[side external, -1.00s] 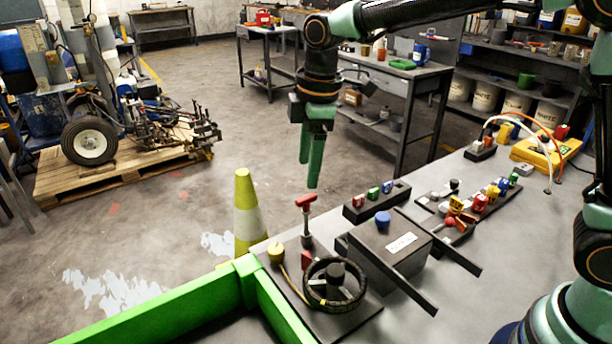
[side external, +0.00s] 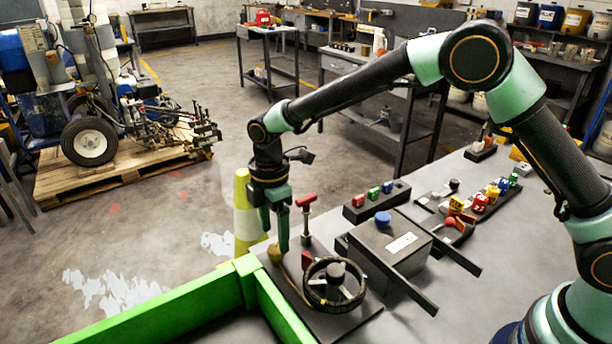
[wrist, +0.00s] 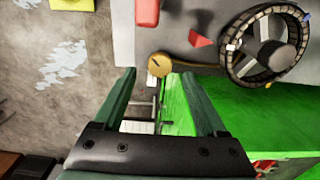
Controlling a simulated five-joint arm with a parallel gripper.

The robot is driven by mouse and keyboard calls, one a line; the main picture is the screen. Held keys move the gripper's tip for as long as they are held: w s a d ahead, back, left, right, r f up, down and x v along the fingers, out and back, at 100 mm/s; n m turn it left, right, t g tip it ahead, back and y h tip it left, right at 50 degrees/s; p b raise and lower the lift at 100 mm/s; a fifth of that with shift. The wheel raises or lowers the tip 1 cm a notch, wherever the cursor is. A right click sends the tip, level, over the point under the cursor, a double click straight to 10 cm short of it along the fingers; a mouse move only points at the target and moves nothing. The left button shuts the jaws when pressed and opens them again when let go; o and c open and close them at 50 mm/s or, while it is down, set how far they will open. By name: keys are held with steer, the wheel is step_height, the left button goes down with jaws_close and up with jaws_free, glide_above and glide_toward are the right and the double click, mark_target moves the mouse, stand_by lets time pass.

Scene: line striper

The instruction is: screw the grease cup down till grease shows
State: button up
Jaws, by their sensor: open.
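The grease cup, a round yellow cap (wrist: 159,63), sits at the corner of a grey plate beside the handwheel. In the side view the cup (side external: 275,254) is partly hidden by my fingers. My gripper (side external: 274,241) is open and points down just above the cup. In the wrist view my gripper (wrist: 158,78) has its fingers well apart, with the cup centred just past the tips. I cannot tell whether either finger touches it. A small pale mark shows at the cup's lower left edge. No grease is discernible.
A green rail (side external: 160,310) runs along the front left. A yellow cone (side external: 243,215) stands behind. A grey box (side external: 390,245) with a blue knob stands to the right.

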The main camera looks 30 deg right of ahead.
mark_target(276, 248)
steer(key=shift+f, duration=1.9)
jaws_close()
steer(key=shift+m, duration=0.3)
steer(key=shift+m, duration=2.7)
steer(key=shift+r, duration=0.1)
jaws_free()
